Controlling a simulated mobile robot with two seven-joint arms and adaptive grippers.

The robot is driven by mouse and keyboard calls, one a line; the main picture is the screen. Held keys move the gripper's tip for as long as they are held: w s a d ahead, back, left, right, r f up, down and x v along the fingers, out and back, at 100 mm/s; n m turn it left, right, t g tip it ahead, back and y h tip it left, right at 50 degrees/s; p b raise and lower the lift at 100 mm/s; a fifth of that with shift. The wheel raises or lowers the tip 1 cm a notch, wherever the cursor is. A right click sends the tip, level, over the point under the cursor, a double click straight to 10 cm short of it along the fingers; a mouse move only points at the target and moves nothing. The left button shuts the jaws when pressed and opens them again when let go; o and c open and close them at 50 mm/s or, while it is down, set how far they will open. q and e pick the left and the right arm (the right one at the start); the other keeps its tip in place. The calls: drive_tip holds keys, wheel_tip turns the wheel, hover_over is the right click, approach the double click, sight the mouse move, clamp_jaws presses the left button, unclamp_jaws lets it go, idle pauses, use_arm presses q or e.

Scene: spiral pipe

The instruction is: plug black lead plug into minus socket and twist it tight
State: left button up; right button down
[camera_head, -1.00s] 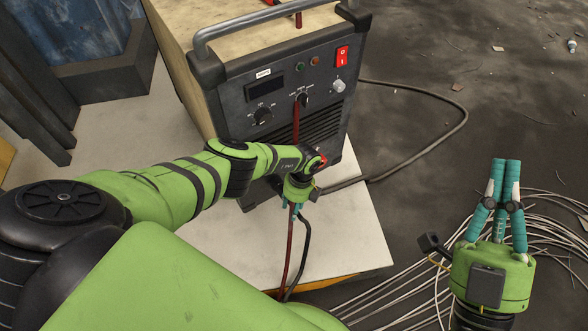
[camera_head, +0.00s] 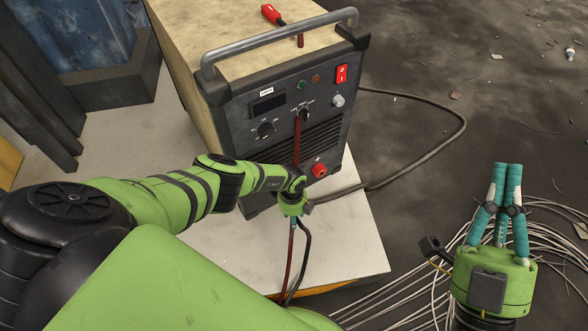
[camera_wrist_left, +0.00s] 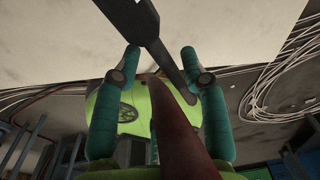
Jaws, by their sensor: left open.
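The welding machine (camera_head: 280,115) stands on a pale board. A red round fitting beside a plus mark (camera_head: 319,170) shows low on its front. I cannot make out the minus socket; my left wrist covers part of the lower front. My left gripper (camera_head: 293,218) points down just in front of the machine. In the left wrist view its teal fingers (camera_wrist_left: 160,70) are apart. A dark lead with a thicker end (camera_wrist_left: 132,18), perhaps the black plug, passes between or behind them. The black lead (camera_head: 304,245) hangs below the gripper. My right gripper (camera_head: 507,168) points up, fingertips together, empty.
A red lead (camera_head: 297,140) hangs down the machine's front and past my left gripper. A red-handled item (camera_head: 271,13) lies on top. A grey cable (camera_head: 440,150) loops on the floor at right. Pale wires (camera_head: 400,300) lie near my right gripper.

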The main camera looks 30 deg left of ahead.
use_arm(q)
clamp_jaws()
